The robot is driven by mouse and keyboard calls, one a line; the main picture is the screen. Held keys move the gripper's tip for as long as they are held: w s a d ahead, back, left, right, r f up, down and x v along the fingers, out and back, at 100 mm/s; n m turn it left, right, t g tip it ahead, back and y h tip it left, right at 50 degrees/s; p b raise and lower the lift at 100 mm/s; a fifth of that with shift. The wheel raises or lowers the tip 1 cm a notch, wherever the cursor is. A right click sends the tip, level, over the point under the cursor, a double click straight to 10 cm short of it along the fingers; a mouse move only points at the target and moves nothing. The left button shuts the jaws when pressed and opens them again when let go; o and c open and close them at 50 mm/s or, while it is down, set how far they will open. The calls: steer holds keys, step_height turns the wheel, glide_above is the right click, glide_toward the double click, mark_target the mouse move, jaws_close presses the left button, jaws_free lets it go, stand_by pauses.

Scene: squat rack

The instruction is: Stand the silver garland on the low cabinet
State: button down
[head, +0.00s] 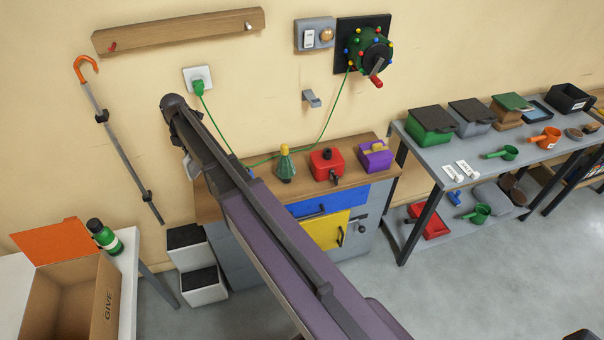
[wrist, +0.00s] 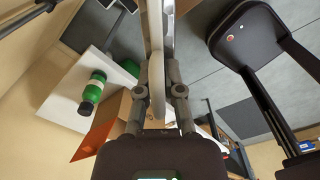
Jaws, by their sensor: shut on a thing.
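My gripper (wrist: 158,92) is shut on a long, pale grey thing (wrist: 155,40) in the wrist view. It seems to be the silver garland, seen nearly edge-on, so its full shape is hidden. In the head view my arm reaches up over the left part of the low cabinet, and a small grey piece (head: 191,168) shows below its end; I cannot tell whether this is the held thing. The low cabinet (head: 305,184) has a wooden top, a blue drawer and a yellow door. Its left part is partly hidden by my arm.
A green cord (head: 330,125) hangs from the wall reel. A black-and-white step (head: 201,280) stands left. A cardboard box (head: 70,300) sits on the white table.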

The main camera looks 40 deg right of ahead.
steer(key=shift+s+a+f, duration=0.1)
steer(key=shift+a, duration=0.05)
stand_by(0.3)
steer(key=shift+s+f+m+b, duration=0.3)
steer(key=shift+s+f+b, duration=0.15)
steer(key=shift+b, duration=0.1)
steer(key=s+f+m+b, duration=1)
steer(key=s+f+b, duration=0.2)
steer(key=s, duration=0.2)
steer(key=shift+f, duration=0.2)
steer(key=shift+w, duration=0.1)
steer(key=w+d+f+b, duration=0.1)
steer(key=w, duration=1.3)
steer(key=shift+w+d+f+b, duration=0.15)
steer(key=shift+w+b, duration=0.1)
steer(key=shift+b, duration=0.1)
steer(key=shift+w+f+b, duration=0.35)
steer(key=shift+f+b, duration=0.55)
steer(key=shift+f, duration=0.05)
steer(key=shift+w+f+b, duration=0.3)
steer(key=shift+f+b, duration=0.6)
